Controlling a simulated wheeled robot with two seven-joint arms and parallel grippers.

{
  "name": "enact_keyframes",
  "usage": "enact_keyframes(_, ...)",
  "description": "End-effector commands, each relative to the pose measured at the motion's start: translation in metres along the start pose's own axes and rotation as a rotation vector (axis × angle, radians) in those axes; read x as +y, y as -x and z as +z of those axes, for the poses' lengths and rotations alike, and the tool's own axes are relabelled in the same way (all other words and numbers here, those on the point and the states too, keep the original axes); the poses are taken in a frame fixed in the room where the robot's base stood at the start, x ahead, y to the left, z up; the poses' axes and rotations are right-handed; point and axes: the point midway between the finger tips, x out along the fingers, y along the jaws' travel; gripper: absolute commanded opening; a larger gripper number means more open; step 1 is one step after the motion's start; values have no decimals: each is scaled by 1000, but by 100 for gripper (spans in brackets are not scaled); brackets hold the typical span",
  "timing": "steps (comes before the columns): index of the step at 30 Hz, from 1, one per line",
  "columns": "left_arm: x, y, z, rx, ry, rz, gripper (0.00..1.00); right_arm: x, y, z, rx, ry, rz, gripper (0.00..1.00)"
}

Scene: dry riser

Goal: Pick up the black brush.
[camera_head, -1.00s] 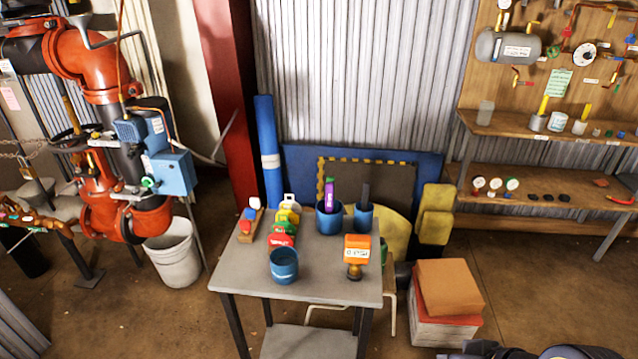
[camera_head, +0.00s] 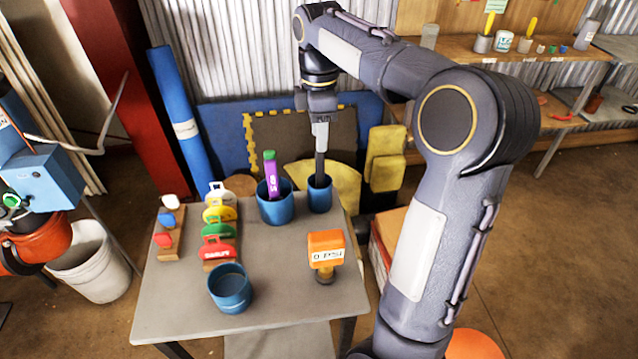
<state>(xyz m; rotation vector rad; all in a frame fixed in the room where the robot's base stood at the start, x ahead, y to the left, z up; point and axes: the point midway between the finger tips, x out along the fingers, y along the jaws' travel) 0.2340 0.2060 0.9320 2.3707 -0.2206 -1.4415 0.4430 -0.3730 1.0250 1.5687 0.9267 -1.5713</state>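The black brush (camera_head: 320,168) stands upright in the right-hand blue cup (camera_head: 320,198) at the back of the grey table (camera_head: 185,285). Its lower part is hidden in the cup. My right gripper (camera_head: 320,143) points down from above, in line with the brush, with its fingertips at the brush's upper end. The fingers are seen edge-on, so I cannot tell whether they are open or shut on the brush. My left gripper is not in view.
A blue cup (camera_head: 276,208) holding a purple and green tool (camera_head: 270,175) stands just left. An orange gauge (camera_head: 326,255), an empty blue cup (camera_head: 230,290) and several coloured tags (camera_head: 216,240) are also on the table. The table's front right is clear.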

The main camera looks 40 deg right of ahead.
Motion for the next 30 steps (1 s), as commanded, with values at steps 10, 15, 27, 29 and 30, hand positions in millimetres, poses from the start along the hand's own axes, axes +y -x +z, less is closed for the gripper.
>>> enact_keyframes(10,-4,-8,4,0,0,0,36,0,-45,1,-1,1,-3,40)
enact_keyframes(15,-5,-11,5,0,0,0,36,0,-67,0,1,1,-2,40)
enact_keyframes(27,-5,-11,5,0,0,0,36,0,-72,0,2,0,1,28)
enact_keyframes(29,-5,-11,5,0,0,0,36,0,-72,0,2,0,1,20)
enact_keyframes(30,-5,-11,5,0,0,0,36,0,-72,0,2,0,1,15)
